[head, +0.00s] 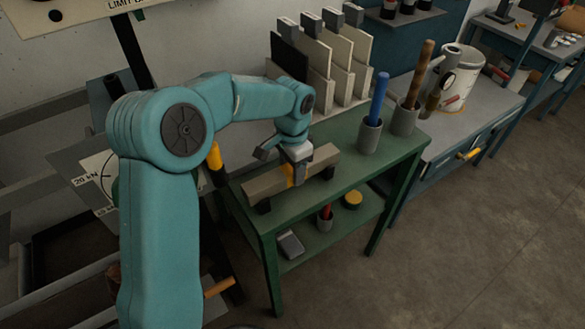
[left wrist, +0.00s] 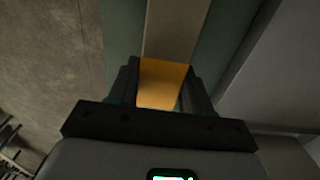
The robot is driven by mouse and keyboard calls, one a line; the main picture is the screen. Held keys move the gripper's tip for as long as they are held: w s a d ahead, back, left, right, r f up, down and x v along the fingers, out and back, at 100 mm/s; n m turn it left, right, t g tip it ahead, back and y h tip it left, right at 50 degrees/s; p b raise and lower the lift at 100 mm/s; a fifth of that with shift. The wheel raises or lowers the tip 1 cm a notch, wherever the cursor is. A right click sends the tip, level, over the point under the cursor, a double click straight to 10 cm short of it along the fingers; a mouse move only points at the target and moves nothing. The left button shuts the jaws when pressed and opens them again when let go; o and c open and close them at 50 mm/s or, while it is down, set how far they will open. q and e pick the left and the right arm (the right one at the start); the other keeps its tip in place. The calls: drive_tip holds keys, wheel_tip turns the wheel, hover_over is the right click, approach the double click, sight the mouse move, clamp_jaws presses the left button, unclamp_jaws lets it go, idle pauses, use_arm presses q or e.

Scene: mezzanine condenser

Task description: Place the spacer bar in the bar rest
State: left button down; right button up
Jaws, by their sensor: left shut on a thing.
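The spacer bar (head: 265,185) is a long beige bar with an orange band around its middle. It lies level over the green table, with a dark support under each end; these look like the bar rest (head: 263,206). I cannot tell whether the bar touches both supports. My left gripper (head: 292,170) comes down from above and is shut on the bar at its orange band. In the left wrist view the orange band (left wrist: 162,83) sits between the two dark fingers (left wrist: 158,90), and the beige bar runs on beyond it. My right gripper is not in view.
The green table (head: 395,150) also carries two grey cups, one with a blue rod (head: 378,98), one with a brown rod (head: 419,72). A rack of upright pale plates (head: 345,45) stands behind. The lower shelf holds a yellow round thing (head: 352,199). Open floor lies right.

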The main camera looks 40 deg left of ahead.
use_arm(q)
drive_tip(key=shift+s+r, duration=0.1)
drive_tip(key=shift+c, duration=2.4)
unclamp_jaws()
drive_tip(key=shift+f, duration=0.25)
drive_tip(key=shift+r, duration=0.1)
wheel_tip(320, 180, up, 12)
drive_tip(key=shift+p, duration=0.45)
